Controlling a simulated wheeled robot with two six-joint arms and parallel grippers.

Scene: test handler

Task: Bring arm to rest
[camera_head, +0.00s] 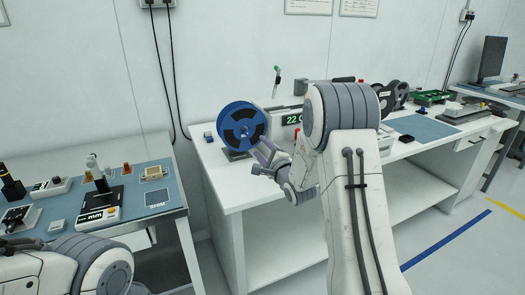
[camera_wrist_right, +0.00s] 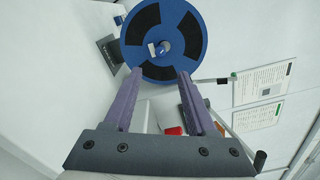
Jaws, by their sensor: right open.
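My right arm (camera_head: 350,190) reaches up and left over the white bench in the head view. Its gripper (camera_head: 260,160) is open with nothing between the fingers, just in front of a blue reel with black segments (camera_head: 240,122). In the right wrist view the two purple fingers (camera_wrist_right: 158,85) stand apart and point at the reel (camera_wrist_right: 162,12), which sits on a dark stand; I cannot tell whether the fingertips touch it. Part of my left arm (camera_head: 85,265) shows at the bottom left; its gripper is not in view.
The white bench (camera_head: 230,190) carries a green-digit display (camera_head: 292,119), dark reels (camera_head: 398,92), a green tray (camera_head: 432,97) and a blue-grey mat (camera_head: 422,128). A second table (camera_head: 172,210) with instruments stands at left. A gap of floor separates the two tables.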

